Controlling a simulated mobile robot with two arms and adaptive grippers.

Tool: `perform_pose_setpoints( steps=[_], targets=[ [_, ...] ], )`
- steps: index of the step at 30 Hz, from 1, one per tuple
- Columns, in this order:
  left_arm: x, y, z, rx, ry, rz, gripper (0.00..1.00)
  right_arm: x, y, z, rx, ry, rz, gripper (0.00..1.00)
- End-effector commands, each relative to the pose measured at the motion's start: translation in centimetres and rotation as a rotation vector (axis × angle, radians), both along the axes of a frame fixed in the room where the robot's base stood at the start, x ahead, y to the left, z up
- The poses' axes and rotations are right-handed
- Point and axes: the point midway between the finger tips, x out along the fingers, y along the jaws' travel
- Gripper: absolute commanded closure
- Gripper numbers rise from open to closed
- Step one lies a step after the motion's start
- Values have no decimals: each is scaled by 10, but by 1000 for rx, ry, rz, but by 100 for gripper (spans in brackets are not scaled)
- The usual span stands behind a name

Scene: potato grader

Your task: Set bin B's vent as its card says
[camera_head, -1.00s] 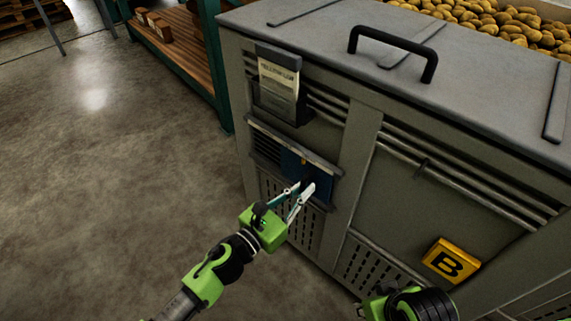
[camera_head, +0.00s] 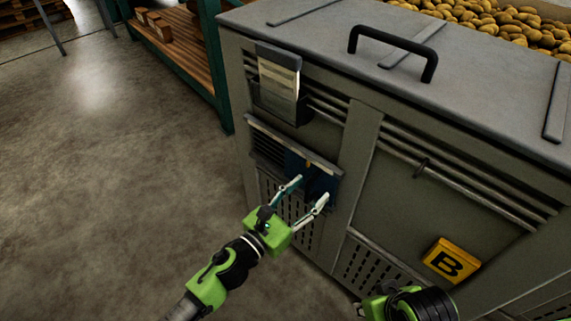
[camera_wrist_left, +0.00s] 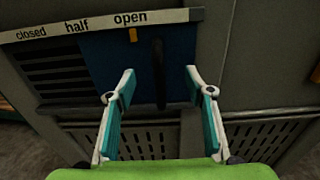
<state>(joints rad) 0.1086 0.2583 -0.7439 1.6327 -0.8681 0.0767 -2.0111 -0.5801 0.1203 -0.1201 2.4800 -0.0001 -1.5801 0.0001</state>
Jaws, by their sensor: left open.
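Bin B (camera_head: 350,140) is a grey bin with a yellow B plate (camera_head: 451,260). Its vent has a blue slide (camera_head: 322,184), also in the left wrist view (camera_wrist_left: 187,75), beside dark slats (camera_wrist_left: 55,75). The scale strip (camera_wrist_left: 98,24) reads closed, half, open; the slide's orange mark (camera_wrist_left: 133,35) is under "open". A dark upright handle (camera_wrist_left: 158,75) is on the slide. My left gripper (camera_head: 306,191) is open in front of the slide, its fingers either side of the handle and apart from it. The card (camera_head: 278,85) is above the vent; its text is unreadable here. My right gripper's fingers are out of view.
A black lid handle (camera_head: 393,50) stands on top of the bin. Potatoes (camera_head: 490,22) fill a container behind it. A green-framed shelf (camera_head: 180,50) stands at the back left. The floor (camera_head: 100,190) to the left is clear.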

Motion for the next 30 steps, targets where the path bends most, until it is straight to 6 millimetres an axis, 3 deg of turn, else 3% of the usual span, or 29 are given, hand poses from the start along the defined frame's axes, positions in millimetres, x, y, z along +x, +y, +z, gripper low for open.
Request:
perform_pose_setpoints(
  steps=[21,30],
  targets=[
    [-56,59,-2,1,1,1,51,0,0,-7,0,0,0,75],
    [-67,69,-1,0,1,0,51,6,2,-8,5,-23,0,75]
  ],
)
